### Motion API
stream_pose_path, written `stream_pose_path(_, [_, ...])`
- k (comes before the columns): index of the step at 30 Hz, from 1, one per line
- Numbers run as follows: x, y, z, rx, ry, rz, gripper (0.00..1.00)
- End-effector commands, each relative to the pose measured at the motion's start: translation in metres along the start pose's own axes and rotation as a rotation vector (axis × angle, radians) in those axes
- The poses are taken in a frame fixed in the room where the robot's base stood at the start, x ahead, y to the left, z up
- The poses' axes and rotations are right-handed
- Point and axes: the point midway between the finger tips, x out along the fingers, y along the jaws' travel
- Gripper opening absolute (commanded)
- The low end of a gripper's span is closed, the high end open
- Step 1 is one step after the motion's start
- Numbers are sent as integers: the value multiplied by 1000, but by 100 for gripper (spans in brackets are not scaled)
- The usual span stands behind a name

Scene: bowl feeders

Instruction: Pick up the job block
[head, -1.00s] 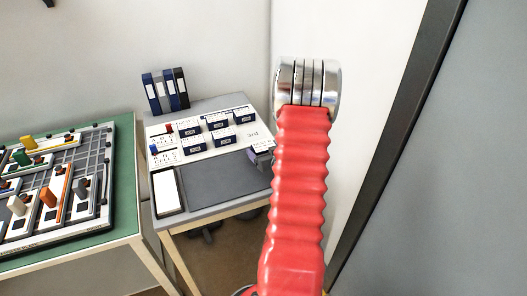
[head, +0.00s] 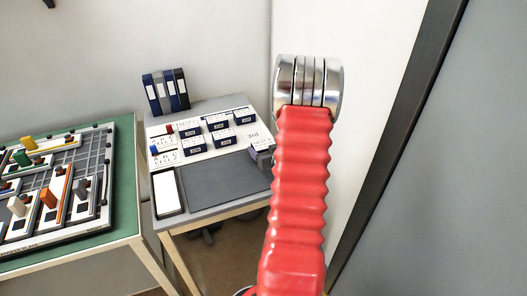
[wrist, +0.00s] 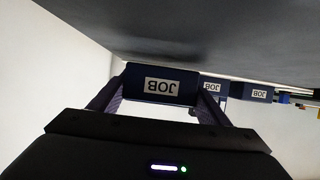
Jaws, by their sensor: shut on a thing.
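A dark blue job block (wrist: 160,84) with a white "JOB" label fills the space between my fingers in the wrist view, its label upside down there. My gripper (wrist: 160,92) is shut on it, one finger against each side. In the head view my gripper (head: 262,156) is at the right end of the panel, mostly hidden behind my red arm. The held block cannot be made out there. Whether it touches the surface is unclear.
More job blocks (head: 218,123) stand in rows on the white panel (head: 172,138). Binders (head: 165,91) stand behind it. A grey mat (head: 222,179) lies bare in front, beside a white pad (head: 169,191). A green table (head: 125,190) with a puzzle board is at left.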

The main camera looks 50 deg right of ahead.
Motion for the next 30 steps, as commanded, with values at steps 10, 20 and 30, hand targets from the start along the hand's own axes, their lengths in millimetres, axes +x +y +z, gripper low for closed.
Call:
stream_pose_path(10, [-19,0,-47,-4,6,0,44])
stream_pose_path(20, [-32,0,-78,-1,3,1,44])
stream_pose_path(30, [-34,0,-81,-1,2,1,44])
